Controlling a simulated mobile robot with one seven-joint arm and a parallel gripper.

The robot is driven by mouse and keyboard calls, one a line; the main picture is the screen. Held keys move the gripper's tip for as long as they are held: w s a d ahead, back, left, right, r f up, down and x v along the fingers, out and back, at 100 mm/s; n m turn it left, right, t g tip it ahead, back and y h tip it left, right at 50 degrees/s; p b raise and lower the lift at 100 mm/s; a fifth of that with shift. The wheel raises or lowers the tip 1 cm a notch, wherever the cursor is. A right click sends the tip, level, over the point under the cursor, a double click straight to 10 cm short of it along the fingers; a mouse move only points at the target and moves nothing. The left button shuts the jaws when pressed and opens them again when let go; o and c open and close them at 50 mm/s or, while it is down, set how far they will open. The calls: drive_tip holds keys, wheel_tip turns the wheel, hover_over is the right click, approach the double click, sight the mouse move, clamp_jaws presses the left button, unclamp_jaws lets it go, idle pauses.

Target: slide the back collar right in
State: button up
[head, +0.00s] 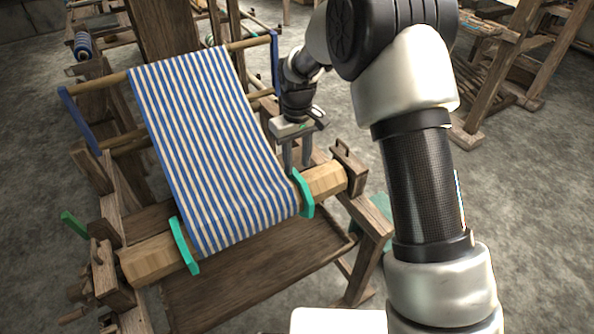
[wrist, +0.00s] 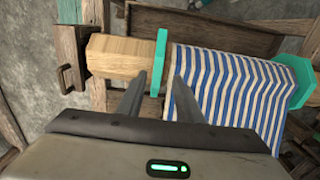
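Two teal collars sit around the pale wooden beam, one at each edge of the blue and white striped cloth (head: 215,150). The collar by my gripper is at the cloth's right edge in the head view (head: 304,195) and left of the cloth in the wrist view (wrist: 160,50). The other collar (head: 184,246) also shows in the wrist view (wrist: 297,80). My gripper (head: 297,168) is open. In the wrist view its fingertips (wrist: 160,77) lie either side of the nearer collar's lower part, with gaps showing. I cannot tell whether they touch it.
Bare beam (head: 326,180) extends beyond the nearer collar to a wooden bracket (head: 349,163). A dark wooden board (head: 250,270) lies below the beam. Loom posts stand at the left, and other wooden frames (head: 525,60) stand at the back right.

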wheel_tip(320, 180, up, 12)
drive_tip(key=shift+r+p, duration=0.2)
drive_tip(key=shift+p, duration=0.1)
drive_tip(key=s+d+r+m+t+p, duration=0.2)
drive_tip(key=s+d+r, duration=0.45)
drive_tip(key=r, duration=0.25)
drive_tip(key=s+d+r+m+t+p, duration=0.1)
drive_tip(key=s+d+r+p, duration=0.1)
drive_tip(key=s+d+r, duration=0.45)
drive_tip(key=s+d+r+m+t+p, duration=0.1)
drive_tip(key=s+d+m, duration=0.1)
drive_tip(key=s, duration=0.5)
drive_tip(key=s+d+r+m+t+p, duration=0.1)
drive_tip(key=s+d+r+p, duration=0.1)
drive_tip(key=s, duration=0.5)
drive_tip(key=shift+s+d+r+m+t, duration=0.2)
drive_tip(key=shift+s+m+t, duration=0.1)
drive_tip(key=shift+s+m, duration=0.1)
